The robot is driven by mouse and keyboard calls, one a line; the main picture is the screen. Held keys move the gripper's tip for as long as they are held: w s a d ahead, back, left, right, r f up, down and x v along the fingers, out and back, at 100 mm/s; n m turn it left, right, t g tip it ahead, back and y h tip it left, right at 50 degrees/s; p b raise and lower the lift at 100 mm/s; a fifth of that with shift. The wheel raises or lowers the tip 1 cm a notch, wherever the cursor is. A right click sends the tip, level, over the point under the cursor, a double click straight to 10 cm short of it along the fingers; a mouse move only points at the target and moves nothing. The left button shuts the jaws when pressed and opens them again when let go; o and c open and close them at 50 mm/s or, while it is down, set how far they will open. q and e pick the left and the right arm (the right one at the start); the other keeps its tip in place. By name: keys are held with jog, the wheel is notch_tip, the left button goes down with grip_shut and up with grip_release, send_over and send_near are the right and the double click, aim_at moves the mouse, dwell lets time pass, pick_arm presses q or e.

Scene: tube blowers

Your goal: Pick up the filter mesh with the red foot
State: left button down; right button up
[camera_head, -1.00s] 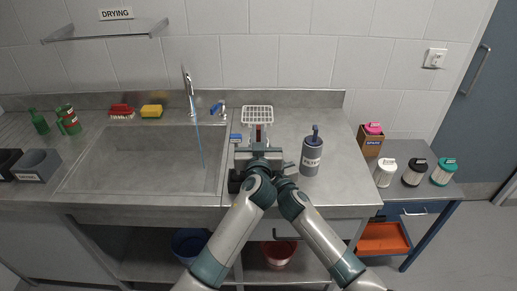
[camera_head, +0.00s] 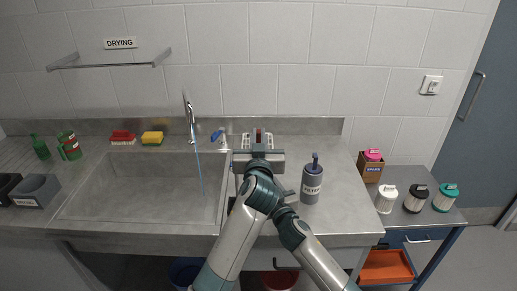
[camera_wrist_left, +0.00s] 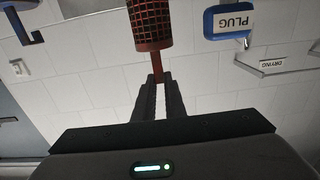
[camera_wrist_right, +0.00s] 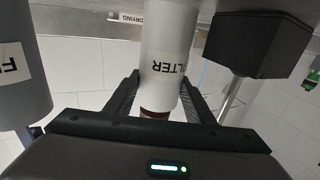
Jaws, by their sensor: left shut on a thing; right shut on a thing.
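The filter mesh (camera_wrist_left: 152,24) is a dark grid cylinder in a red frame, with a red foot (camera_wrist_left: 157,66) in the left wrist view. My left gripper (camera_wrist_left: 157,82) is shut on that foot. In the head view the mesh shows as a small red piece (camera_head: 259,134) beyond my left gripper (camera_head: 260,149). My right gripper (camera_wrist_right: 160,92) is shut around a white cylinder marked FILTER (camera_wrist_right: 168,45), with a brownish-red part at its end in the right wrist view. In the head view my left wrist hides most of the right gripper and this cylinder.
A grey labelled bottle (camera_head: 311,182) stands on the counter close right of my grippers. A white rack (camera_head: 271,139) lies behind them, partly hidden. The sink (camera_head: 150,187) with running tap (camera_head: 190,108) is left. Several containers stand on a lower table at right.

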pick_arm(q)
jog(key=shift+r, duration=0.6)
pick_arm(e)
jog(key=o, duration=1.2)
jog(key=shift+s, duration=0.1)
jog(key=v, duration=1.2)
jog(key=shift+f, duration=0.1)
